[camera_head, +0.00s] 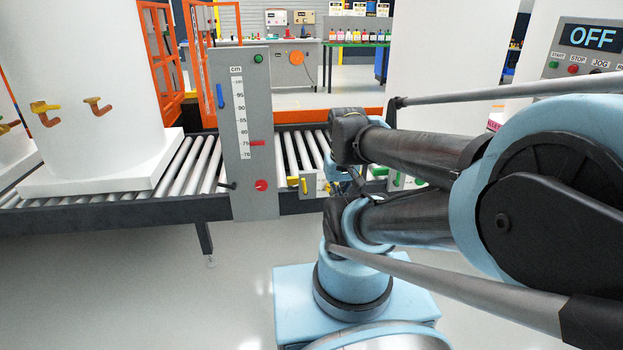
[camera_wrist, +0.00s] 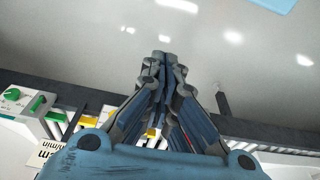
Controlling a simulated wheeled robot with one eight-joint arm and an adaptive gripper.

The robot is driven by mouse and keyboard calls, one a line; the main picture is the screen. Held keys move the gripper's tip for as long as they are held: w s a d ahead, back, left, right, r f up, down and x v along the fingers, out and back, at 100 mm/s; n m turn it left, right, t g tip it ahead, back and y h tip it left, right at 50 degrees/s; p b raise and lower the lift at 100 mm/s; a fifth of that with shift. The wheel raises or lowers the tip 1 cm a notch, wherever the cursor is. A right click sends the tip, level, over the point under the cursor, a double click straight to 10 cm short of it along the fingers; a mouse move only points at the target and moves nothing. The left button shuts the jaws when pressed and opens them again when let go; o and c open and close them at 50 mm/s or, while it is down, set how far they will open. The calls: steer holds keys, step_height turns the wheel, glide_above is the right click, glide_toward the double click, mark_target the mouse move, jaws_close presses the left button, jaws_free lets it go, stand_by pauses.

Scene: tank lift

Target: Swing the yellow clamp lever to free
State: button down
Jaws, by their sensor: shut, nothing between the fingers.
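A small yellow lever (camera_head: 304,185) stands roughly upright on a small pale plate at the conveyor's front edge, just right of the grey gauge post. I cannot tell its exact setting. In the wrist view, yellow parts (camera_wrist: 88,121) show beside the conveyor edge, and another bit of yellow shows behind my fingers; I cannot tell which is the lever. My gripper (camera_wrist: 162,60) is shut and empty, its fingertips over the grey floor beside the dark rail. In the head view my gripper is largely hidden by my arm, to the right of the lever.
The grey gauge post (camera_head: 244,130) with a cm scale and red marker stands left of the lever. A large white tank (camera_head: 85,90) with yellow-orange taps sits on the roller conveyor (camera_head: 200,165). A panel (camera_head: 585,50) at right reads OFF. A green knob (camera_wrist: 12,94) shows in the wrist view.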

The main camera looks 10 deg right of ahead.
mark_target(304, 185)
steer(key=shift+w, duration=0.15)
steer(key=w+d+r+m+g, duration=0.1)
steer(key=w+r+m, duration=0.3)
steer(key=w, duration=0.6)
steer(key=w+r+m, duration=0.2)
steer(key=w+m, duration=0.4)
steer(key=w, duration=0.5)
steer(key=w+d+f+m, duration=0.2)
steer(key=w+f+m, duration=0.3)
steer(key=w, duration=0.7)
steer(key=w+d+f+m+y, duration=0.15)
steer(key=w+f+m, duration=0.35)
steer(key=w+f, duration=0.55)
steer(key=shift+g, duration=0.3)
steer(key=f, duration=0.9)
steer(key=shift+s+a+f, duration=0.1)
steer(key=shift+a+f, duration=0.15)
steer(key=shift+a, duration=0.05)
steer(key=shift+w+a, duration=0.2)
steer(key=shift+a, duration=1)
steer(key=shift+w+a, duration=0.15)
steer(key=shift+a, duration=0.55)
